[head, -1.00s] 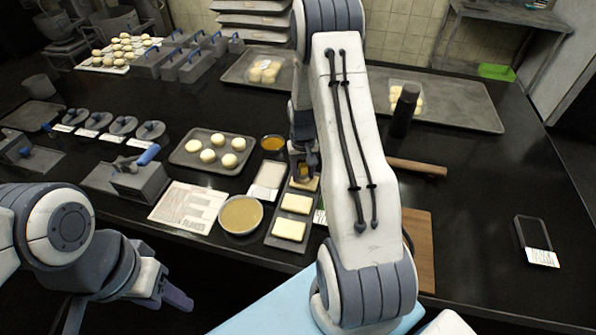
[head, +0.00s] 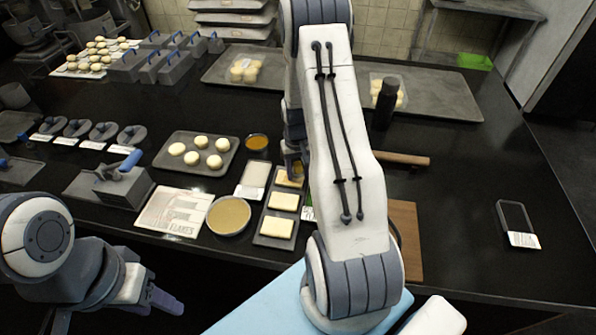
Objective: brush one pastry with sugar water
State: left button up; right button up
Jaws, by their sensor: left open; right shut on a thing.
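Pale rectangular pastries lie in a row on a narrow grey tray (head: 263,237): a front one (head: 277,227), a middle one (head: 284,201) and a back one (head: 287,178). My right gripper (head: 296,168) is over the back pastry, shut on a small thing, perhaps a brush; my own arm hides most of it. Contact with the pastry cannot be told. A small bowl of amber liquid (head: 257,142) stands behind and left of that tray. A wide round bowl of tan liquid (head: 229,215) stands at its front left. My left gripper (head: 166,301) is open and empty at the lower left, off the counter.
A tray with several round buns (head: 172,162), a pale shallow dish (head: 253,179) and a printed card (head: 172,212) lie left of the pastries. A rolling pin (head: 402,158), a dark bottle (head: 386,103) and a wooden board (head: 405,232) are right of my arm. The right counter is mostly clear.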

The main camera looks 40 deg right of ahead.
aim_at(300, 164)
jog(key=shift+w+a, duration=1.85)
jog(key=shift+w, duration=0.3)
jog(key=shift+s+d+p, duration=0.2)
jog(key=shift+s+d, duration=0.85)
jog(key=shift+s, duration=0.15)
jog(key=shift+s+d+p, duration=0.2)
jog(key=shift+s+d, duration=0.8)
jog(key=shift+s, duration=0.2)
jog(key=shift+w+a+f, duration=0.1)
jog(key=shift+w+a, duration=0.95)
jog(key=shift+w, duration=0.15)
jog(key=shift+w+a, duration=1)
jog(key=shift+w, duration=0.2)
jog(key=shift+s+d, duration=1.1)
jog(key=shift+s, duration=0.15)
jog(key=shift+s, duration=0.1)
jog(key=shift+s+d+p, duration=0.4)
jog(key=shift+s+d, duration=0.55)
jog(key=shift+s, duration=0.05)
jog(key=shift+r, duration=0.2)
jog(key=shift+r+p, duration=2.3)
jog(key=shift+r, duration=0.65)
